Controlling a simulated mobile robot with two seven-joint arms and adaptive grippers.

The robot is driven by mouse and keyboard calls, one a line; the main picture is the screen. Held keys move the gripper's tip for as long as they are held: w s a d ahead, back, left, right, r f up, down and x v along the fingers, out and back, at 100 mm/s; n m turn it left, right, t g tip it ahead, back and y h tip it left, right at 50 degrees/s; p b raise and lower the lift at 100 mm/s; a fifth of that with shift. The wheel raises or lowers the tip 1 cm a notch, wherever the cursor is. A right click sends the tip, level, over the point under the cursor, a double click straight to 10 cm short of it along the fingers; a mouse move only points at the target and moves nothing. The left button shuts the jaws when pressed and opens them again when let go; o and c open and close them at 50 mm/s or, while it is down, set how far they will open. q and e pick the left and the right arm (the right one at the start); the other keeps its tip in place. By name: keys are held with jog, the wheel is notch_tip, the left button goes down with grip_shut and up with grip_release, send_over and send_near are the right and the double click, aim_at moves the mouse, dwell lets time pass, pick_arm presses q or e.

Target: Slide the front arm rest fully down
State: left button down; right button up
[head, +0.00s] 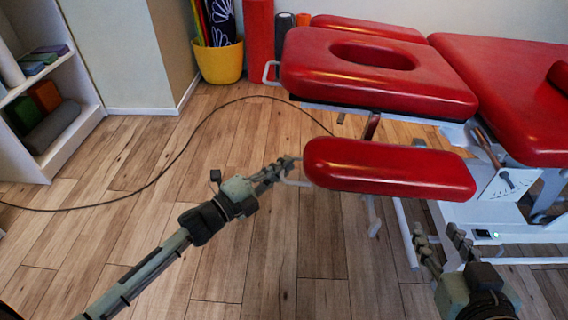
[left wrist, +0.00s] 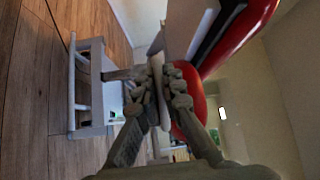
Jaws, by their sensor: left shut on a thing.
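The front arm rest (head: 390,170) is a long red pad beside the near side of the treatment table, lower than the red head section (head: 400,75). It also shows in the left wrist view (left wrist: 186,100), partly hidden by my fingers. A pale handle (head: 297,183) sticks out from its left end. My left gripper (head: 287,166) is shut on this handle; the handle shows as a pale bar (left wrist: 160,95) between the fingers in the left wrist view. My right gripper (head: 440,238) is open and empty, below the pad's right part, with its fingers apart.
The white table frame (head: 480,225) stands under the cushions at right. Another red arm rest (head: 368,28) is on the far side. A dark cable (head: 170,165) curves over the wooden floor. A yellow pot (head: 220,62) and a shelf (head: 75,125) stand behind. The floor at left is mostly clear.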

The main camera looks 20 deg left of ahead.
pick_arm(q)
jog(key=f+b, duration=0.1)
jog(key=f, duration=0.1)
jog(key=f+b, duration=0.1)
jog(key=shift+s+a+f, duration=0.1)
jog(key=shift+a+f, duration=0.1)
jog(key=shift+f, duration=0.3)
pick_arm(e)
jog(key=a+r+t+y, duration=0.4)
jog(key=a+r+t, duration=0.1)
jog(key=r, duration=0.7)
jog(key=shift+s+a+r+t, duration=0.25)
jog(key=shift+a+t, duration=0.15)
jog(key=shift+t, duration=0.3)
pick_arm(q)
jog(key=c, duration=1.8)
grip_release()
jog(key=shift+f, duration=0.1)
jog(key=shift+o, duration=0.8)
jog(key=shift+r, duration=0.2)
pick_arm(e)
jog(key=shift+f, duration=0.1)
pick_arm(q)
jog(key=v, duration=1.2)
